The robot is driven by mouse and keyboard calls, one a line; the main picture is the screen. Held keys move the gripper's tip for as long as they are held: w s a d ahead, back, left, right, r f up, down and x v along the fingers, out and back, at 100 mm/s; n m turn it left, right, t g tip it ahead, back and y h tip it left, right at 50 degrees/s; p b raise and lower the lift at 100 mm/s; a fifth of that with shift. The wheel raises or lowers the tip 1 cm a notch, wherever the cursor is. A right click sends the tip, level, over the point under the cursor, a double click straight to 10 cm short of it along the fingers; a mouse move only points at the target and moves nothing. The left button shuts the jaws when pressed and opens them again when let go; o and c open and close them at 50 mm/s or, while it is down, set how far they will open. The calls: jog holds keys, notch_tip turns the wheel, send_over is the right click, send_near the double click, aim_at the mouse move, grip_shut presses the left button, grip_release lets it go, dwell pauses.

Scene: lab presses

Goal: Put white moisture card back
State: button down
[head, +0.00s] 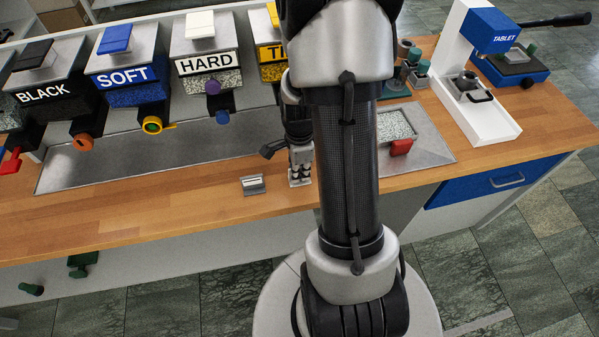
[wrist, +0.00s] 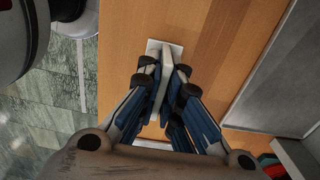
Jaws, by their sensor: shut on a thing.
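My gripper (head: 300,178) is low over the front part of the wooden bench in the head view, just right of a small grey slotted block (head: 252,184). In the wrist view my gripper (wrist: 166,80) is shut on a thin white card (wrist: 163,88). The card stands on edge between the fingertips. A flat white piece (wrist: 176,48) shows at its far end; I cannot tell if it is part of the card or a base under it. The fingers hide much of the card, and I cannot tell if it touches the bench.
The wooden bench top (head: 150,210) is clear to the left. A grey metal tray (head: 70,178) lies behind, under the dispensers marked BLACK, SOFT (head: 125,78) and HARD (head: 207,65). A shallow tray with a red-handled piece (head: 401,147) and the TABLET press (head: 480,75) are at right.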

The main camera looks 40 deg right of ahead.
jog(key=shift+r, duration=0.1)
jog(key=c, duration=1.8)
grip_release()
